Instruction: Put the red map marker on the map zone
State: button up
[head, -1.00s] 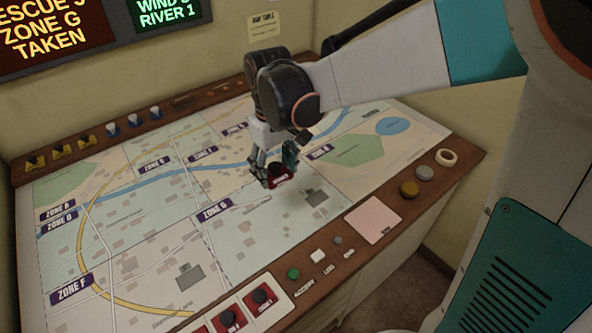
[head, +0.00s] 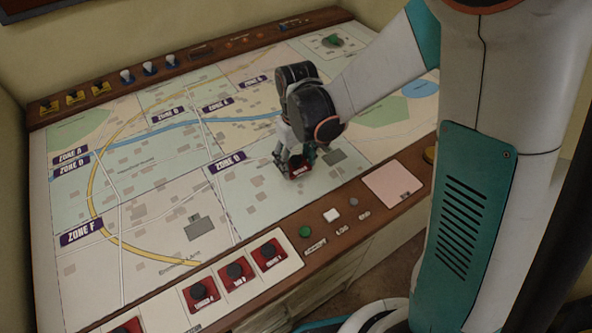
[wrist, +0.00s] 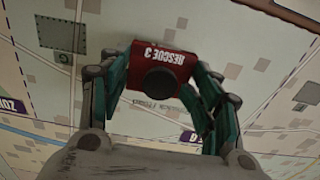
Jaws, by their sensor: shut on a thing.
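The red map marker (head: 298,168) has a dark knob and sits between the fingers of my gripper (head: 293,160), low over the map (head: 150,210). In the wrist view the marker (wrist: 158,78) reads "RESCUE 3", and my gripper (wrist: 162,95) is shut on it. The marker is just right of the "ZONE G" label (head: 227,162), over the pale zone beside that label. I cannot tell whether its underside touches the map.
Several similar red markers (head: 235,271) stand in a pale tray along the front edge. A green button (head: 306,231), a white button (head: 332,216) and a pink pad (head: 394,184) are on the front wooden rail. Switches (head: 125,76) line the back rail.

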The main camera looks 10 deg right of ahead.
aim_at(296, 170)
jog(key=shift+f+b, duration=0.6)
jog(key=shift+f, duration=1.4)
jog(key=shift+f, duration=0.15)
jog(key=o, duration=1.3)
